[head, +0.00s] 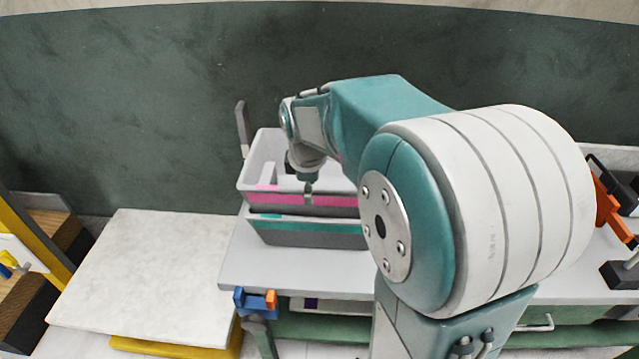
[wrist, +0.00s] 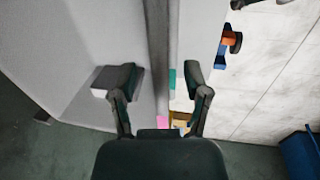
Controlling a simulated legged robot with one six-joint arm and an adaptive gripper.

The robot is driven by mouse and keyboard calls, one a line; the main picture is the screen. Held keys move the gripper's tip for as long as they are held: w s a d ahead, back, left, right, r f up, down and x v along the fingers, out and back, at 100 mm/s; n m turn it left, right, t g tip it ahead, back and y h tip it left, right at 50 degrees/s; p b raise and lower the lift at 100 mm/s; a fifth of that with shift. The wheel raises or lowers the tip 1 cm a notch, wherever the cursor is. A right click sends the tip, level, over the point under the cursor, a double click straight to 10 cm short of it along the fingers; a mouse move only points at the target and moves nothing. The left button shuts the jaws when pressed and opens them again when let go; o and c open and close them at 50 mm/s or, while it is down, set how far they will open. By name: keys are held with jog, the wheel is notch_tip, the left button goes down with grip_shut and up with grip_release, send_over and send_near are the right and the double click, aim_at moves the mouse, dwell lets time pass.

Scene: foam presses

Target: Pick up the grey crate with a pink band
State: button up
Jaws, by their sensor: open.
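The grey crate with a pink band (head: 290,198) stands on a light bench, its open top showing pale inner walls. A second grey crate with a teal band (head: 280,227) shows directly below the pink band in the head view; whether the two are stacked or one behind the other I cannot tell. My gripper (head: 308,188) is at the pink-banded crate's near wall, partly hidden by my wrist. In the wrist view my gripper (wrist: 160,82) is open, its fingers either side of a grey wall edge, with a pink patch (wrist: 162,121) and a teal patch (wrist: 172,79) between them. Contact is unclear.
The bench (head: 300,268) has a blue and orange item (head: 255,300) at its front left edge. A white slab (head: 145,275) lies to the left. Orange and black equipment (head: 610,210) stands at the right. My arm hides the bench's middle.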

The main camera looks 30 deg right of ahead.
aim_at(312, 210)
jog(key=f, duration=0.3)
jog(key=shift+w+d+f, duration=0.2)
jog(key=shift+w+d, duration=0.05)
jog(key=shift+w, duration=0.05)
jog(key=shift+f, duration=0.1)
jog(key=shift+d, duration=0.1)
grip_shut()
